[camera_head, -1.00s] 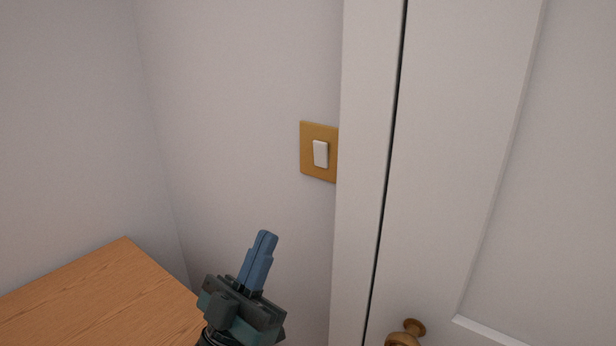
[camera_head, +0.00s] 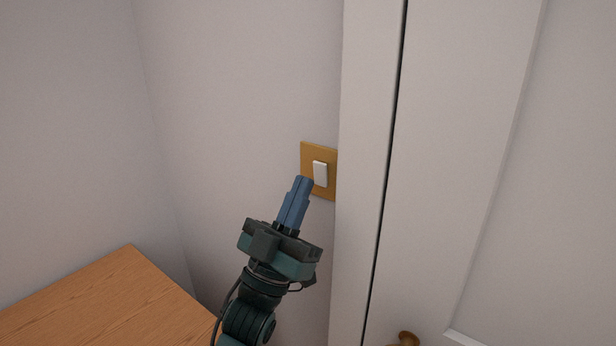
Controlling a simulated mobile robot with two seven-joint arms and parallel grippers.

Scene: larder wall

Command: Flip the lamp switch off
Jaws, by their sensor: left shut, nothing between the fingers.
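The lamp switch is a white rocker (camera_head: 320,173) on a brass-coloured wall plate (camera_head: 319,152), beside the white door frame. The frame's edge meets or hides the plate's right side. My left gripper (camera_head: 303,181) is shut and empty, with its blue fingers together and pointing up toward the switch. In the picture the fingertips overlap the plate's lower left part, just left of the rocker. I cannot tell whether they touch the plate. My right gripper is not in view.
A white door (camera_head: 450,150) and its frame (camera_head: 363,180) fill the right side, with a brass knob (camera_head: 408,338) at the bottom edge. A wooden surface (camera_head: 110,300) lies at the lower left. The wall left of the switch is bare.

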